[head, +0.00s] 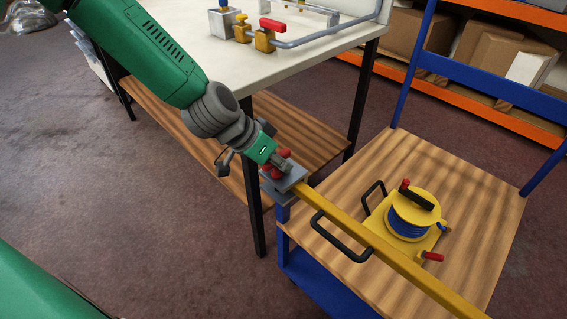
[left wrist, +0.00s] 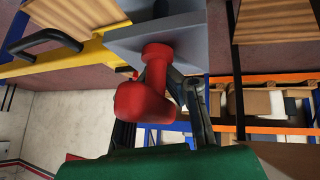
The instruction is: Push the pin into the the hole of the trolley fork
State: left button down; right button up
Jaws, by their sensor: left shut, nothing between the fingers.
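The red pin (head: 283,153) is at the grey trolley fork (head: 296,180) on the end of a yellow bar (head: 345,220). My left gripper (head: 281,164) is shut and empty, right at the pin and just above the fork plate. In the left wrist view the pin (left wrist: 147,98) shows large, with a rounded red head, and its far end meets the grey fork plate (left wrist: 185,35). The dark fingers are close behind the pin; whether they touch it I cannot tell. The hole is hidden, so the pin's depth cannot be seen. My right gripper is out of view.
A blue trolley with a wooden deck (head: 480,205) carries a yellow cable reel (head: 412,215) beside a black handle (head: 340,240). A white table (head: 225,60) with clamps stands behind the arm. Orange shelving (head: 480,110) with boxes is at the back right.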

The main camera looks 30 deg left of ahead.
pick_arm(q)
jog(key=c, duration=1.6)
grip_release()
jog(key=shift+f, duration=0.1)
jog(key=shift+c, duration=0.2)
jog(key=v, duration=1.2)
jog(key=shift+f, duration=0.1)
jog(key=s+a+f+n+g+y+p, duration=0.1)
jog(key=s+f+y, duration=0.15)
jog(key=f, duration=0.35)
jog(key=s+a+f+n+g+y+p, duration=0.1)
jog(key=s+f+n+p, duration=0.1)
jog(key=s+f, duration=0.35)
jog(key=s+f+n+g+y+p, duration=0.1)
jog(key=s+f+g+p, duration=0.1)
jog(key=s+f, duration=0.9)
jog(key=s+d, duration=0.1)
jog(key=s, duration=0.1)
jog(key=shift+s+n+g+y, duration=0.3)
jog(key=shift+s+y, duration=0.05)
jog(key=shift+s, duration=0.05)
